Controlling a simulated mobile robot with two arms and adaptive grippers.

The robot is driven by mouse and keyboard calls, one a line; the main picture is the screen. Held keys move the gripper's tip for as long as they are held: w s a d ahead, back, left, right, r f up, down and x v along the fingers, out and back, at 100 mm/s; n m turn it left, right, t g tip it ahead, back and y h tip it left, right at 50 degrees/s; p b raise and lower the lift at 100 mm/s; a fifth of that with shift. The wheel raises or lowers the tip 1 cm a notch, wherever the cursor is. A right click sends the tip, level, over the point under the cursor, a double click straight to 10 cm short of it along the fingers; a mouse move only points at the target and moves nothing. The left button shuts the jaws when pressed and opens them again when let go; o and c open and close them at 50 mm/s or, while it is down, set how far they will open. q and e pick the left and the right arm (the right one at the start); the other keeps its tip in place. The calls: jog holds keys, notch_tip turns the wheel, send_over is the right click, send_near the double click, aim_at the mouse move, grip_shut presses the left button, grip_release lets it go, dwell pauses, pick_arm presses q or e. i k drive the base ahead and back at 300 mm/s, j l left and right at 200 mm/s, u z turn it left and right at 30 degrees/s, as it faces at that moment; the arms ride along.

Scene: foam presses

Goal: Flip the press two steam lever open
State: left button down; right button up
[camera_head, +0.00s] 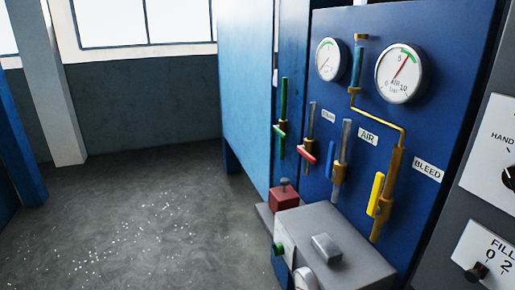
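A red lever (306,154) sits on a vertical pipe on the blue press panel (440,60). A small label (328,116) right of that pipe seems to read STEAM, but it is small and blurred. The red handle slants across its pipe. A blue lever (330,160) is by the AIR label (368,135), upright along its pipe. A yellow lever (376,194) is by the BLEED label (428,169), also roughly along its pipe. A green lever (280,142) is at the panel's left. No press number is readable. Neither gripper is in view.
Two round gauges (401,74) are above the levers. A grey box (335,245) and a red box (284,195) stand low before the panel. A grey control panel (490,160) is at the right edge. Open speckled floor (130,220) lies left.

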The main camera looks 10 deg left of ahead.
aim_at(301, 149)
jog(key=i+j, duration=0.3)
jog(key=i+j+z, duration=0.1)
jog(key=i+j, duration=0.15)
jog(key=j, duration=0.15)
jog(key=i+j, duration=0.25)
jog(key=j, duration=0.15)
jog(key=i+j+z, duration=0.1)
jog(key=i+j, duration=0.2)
jog(key=i+j+z, duration=0.1)
jog(key=j, duration=0.4)
jog(key=i+j, duration=0.35)
